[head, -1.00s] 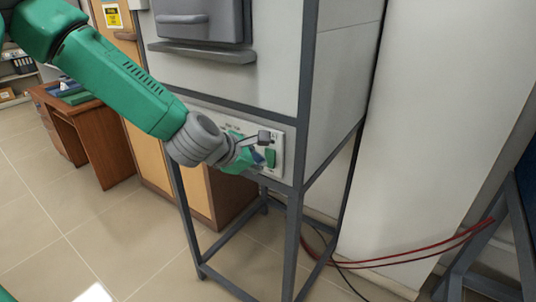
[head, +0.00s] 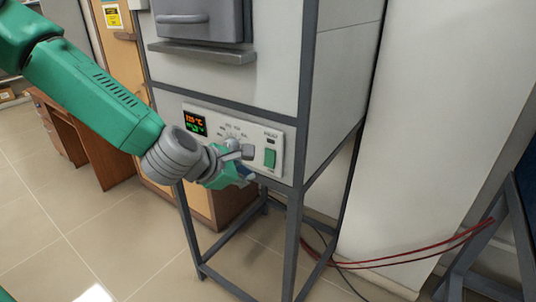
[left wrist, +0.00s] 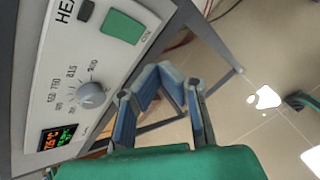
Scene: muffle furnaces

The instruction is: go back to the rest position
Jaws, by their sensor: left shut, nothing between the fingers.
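My left gripper (head: 243,164) is in front of the furnace's control panel (head: 200,112), low and left of the green switch (head: 270,158). It is shut and empty, and its fingers (left wrist: 160,76) meet in the left wrist view, apart from the panel there. The panel has a lit display (head: 195,122) with orange and green digits and a round dial knob (head: 231,144), partly behind the gripper. The left wrist view also shows the knob (left wrist: 91,95), the green switch (left wrist: 123,27) and the display (left wrist: 60,138). My right gripper is not in view.
The grey furnace (head: 275,75) stands on an open metal frame (head: 293,240), with a door handle ledge (head: 202,52) above the panel. A brown desk (head: 95,150) is at left. Red cables (head: 400,258) run at lower right. Tiled floor (head: 110,245) is clear at lower left.

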